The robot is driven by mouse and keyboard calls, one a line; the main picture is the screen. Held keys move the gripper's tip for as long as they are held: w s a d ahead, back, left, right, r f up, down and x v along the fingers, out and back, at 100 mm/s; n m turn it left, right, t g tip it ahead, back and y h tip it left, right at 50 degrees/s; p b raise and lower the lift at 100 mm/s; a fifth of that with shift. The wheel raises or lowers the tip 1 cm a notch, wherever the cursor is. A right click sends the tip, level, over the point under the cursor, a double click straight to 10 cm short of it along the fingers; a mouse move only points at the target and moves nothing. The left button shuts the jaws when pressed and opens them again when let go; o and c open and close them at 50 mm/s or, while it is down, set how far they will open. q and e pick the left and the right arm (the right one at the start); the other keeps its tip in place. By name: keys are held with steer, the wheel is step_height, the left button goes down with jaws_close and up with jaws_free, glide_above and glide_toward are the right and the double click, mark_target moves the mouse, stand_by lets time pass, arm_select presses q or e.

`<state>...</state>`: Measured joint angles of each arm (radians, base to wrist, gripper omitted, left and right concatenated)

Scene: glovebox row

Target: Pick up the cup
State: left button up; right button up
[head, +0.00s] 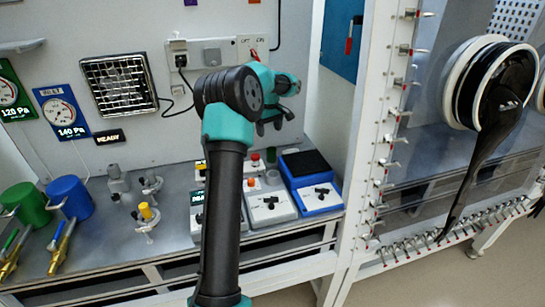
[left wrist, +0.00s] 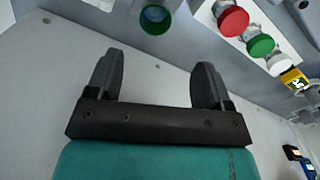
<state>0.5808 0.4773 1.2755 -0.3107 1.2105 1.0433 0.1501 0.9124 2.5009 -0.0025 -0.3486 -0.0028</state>
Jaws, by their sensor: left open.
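A blue cup-like cylinder (head: 70,198) with a thin handle stands on the bench at the left in the head view. A similar green cylinder (head: 28,204) stands to its left. I cannot tell which is the cup. My left gripper (head: 273,122) is above the bench at the centre, well to the right of both and apart from them. In the left wrist view my left gripper (left wrist: 157,66) has its two dark fingers spread, with nothing between them. A round green-rimmed opening (left wrist: 155,18) shows beyond the fingers; what it belongs to is unclear. My right gripper is not in view.
A blue-cased balance-like device (head: 310,183) and a grey control box (head: 268,206) stand below my gripper. A yellow-topped clamp (head: 146,213) stands between them and the cylinders. A white post (head: 370,150) rises at the right. Red and green buttons (left wrist: 233,20) show in the wrist view.

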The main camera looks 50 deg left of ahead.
mark_target(271, 153)
arm_select(q)
steer(key=shift+f, duration=0.1)
step_height(271, 153, down, 6)
steer(key=shift+f, duration=0.3)
stand_by(0.3)
steer(key=shift+w+d+f, duration=0.15)
steer(key=shift+w+f, duration=0.05)
steer(key=shift+f, duration=1.1)
steer(key=shift+w+d+f, duration=0.1)
steer(key=shift+w+f, duration=0.05)
steer(key=shift+f, duration=1.15)
steer(key=shift+c, duration=0.2)
steer(key=c, duration=1)
steer(key=shift+o, duration=0.2)
steer(key=shift+r, duration=0.1)
